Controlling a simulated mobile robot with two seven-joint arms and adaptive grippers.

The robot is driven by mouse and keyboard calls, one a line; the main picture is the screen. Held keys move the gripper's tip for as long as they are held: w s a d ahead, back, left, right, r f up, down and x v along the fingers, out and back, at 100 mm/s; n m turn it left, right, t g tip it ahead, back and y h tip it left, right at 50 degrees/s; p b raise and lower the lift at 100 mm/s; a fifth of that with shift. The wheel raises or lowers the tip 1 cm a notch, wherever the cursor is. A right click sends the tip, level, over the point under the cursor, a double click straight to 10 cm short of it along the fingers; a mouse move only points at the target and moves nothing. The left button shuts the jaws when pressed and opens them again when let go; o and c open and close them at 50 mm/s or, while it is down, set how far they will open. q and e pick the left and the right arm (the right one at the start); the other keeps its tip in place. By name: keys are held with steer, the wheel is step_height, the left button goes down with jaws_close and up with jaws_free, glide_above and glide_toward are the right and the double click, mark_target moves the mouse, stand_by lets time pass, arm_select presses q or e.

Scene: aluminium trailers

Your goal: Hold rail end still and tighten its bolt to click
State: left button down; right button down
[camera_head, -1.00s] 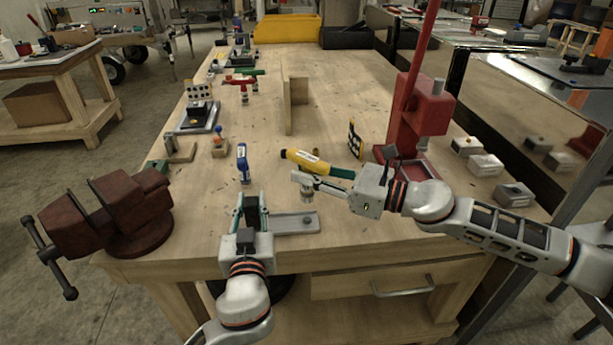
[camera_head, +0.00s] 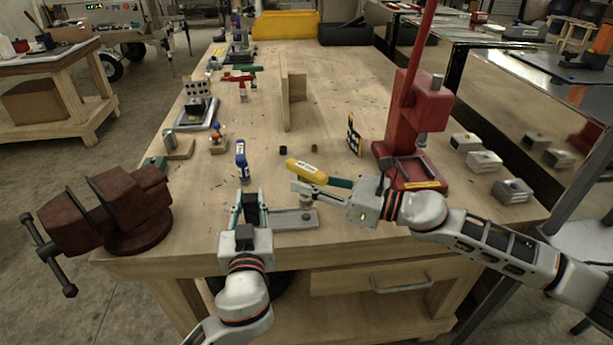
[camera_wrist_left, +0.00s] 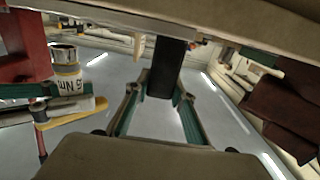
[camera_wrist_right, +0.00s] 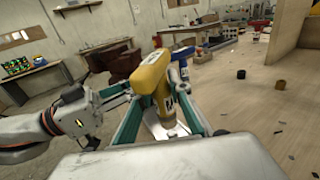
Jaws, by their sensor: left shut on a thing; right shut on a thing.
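A grey metal rail (camera_head: 280,220) lies flat near the front edge of the bench. My left gripper (camera_head: 249,203) is at its left end, shut on it; a dark block (camera_wrist_left: 166,68) shows between the fingers in the left wrist view. My right gripper (camera_head: 318,190) is shut on a yellow torque driver (camera_head: 306,170), also seen in the right wrist view (camera_wrist_right: 152,75). The driver's metal socket (camera_wrist_left: 63,53) shows in the left wrist view.
A red vise (camera_head: 120,210) stands at the front left. A red arbor press (camera_head: 410,125) stands at the right, beside several grey blocks (camera_head: 485,161).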

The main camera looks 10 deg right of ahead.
mark_target(307, 197)
steer(key=shift+f, duration=1.55)
steer(key=shift+t, duration=0.3)
steer(key=shift+r+m+t+h, duration=0.15)
steer(key=shift+m+t+h, duration=1.05)
steer(key=shift+m+t, duration=0.1)
steer(key=m+t+h, duration=0.2)
steer(key=m+h, duration=0.1)
steer(key=shift+s+a+f+t, duration=0.1)
steer(key=shift+a+f+t, duration=0.1)
steer(key=shift+t, duration=0.2)
steer(key=m+t+h, duration=0.1)
steer(key=m+h, duration=0.1)
steer(key=h, duration=0.1)
steer(key=m+t+h, duration=0.1)
steer(key=m+h, duration=0.1)
steer(key=h, duration=0.1)
steer(key=shift+t, duration=0.3)
steer(key=shift+d+m+h, duration=0.2)
steer(key=shift+m+h, duration=1.3)
steer(key=shift+h, duration=1.1)
